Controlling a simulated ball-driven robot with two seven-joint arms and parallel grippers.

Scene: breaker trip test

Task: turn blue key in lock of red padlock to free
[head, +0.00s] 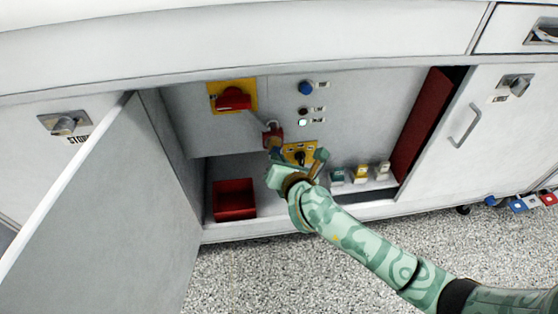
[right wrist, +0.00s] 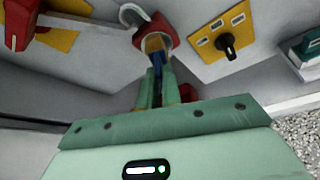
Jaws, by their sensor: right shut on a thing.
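The red padlock (head: 273,135) hangs in the open cabinet, below and right of a red switch handle (head: 233,98) on a yellow plate. The right wrist view shows the padlock (right wrist: 154,33) close up, with its grey shackle (right wrist: 130,14) at its upper left. I cannot tell whether the shackle is open. The blue key (right wrist: 156,58) is at the padlock's underside; its tip is hidden. My right gripper (right wrist: 158,85) is shut on the key just below the padlock. In the head view, my right gripper (head: 278,157) partly hides the key. My left gripper is not in view.
A yellow plate with a black selector (head: 300,157) is close right of the padlock. A red bin (head: 235,198) stands low left. Several small coloured items, including a yellow one (head: 360,173), stand on the right ledge. The open door (head: 105,215) bounds the left side.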

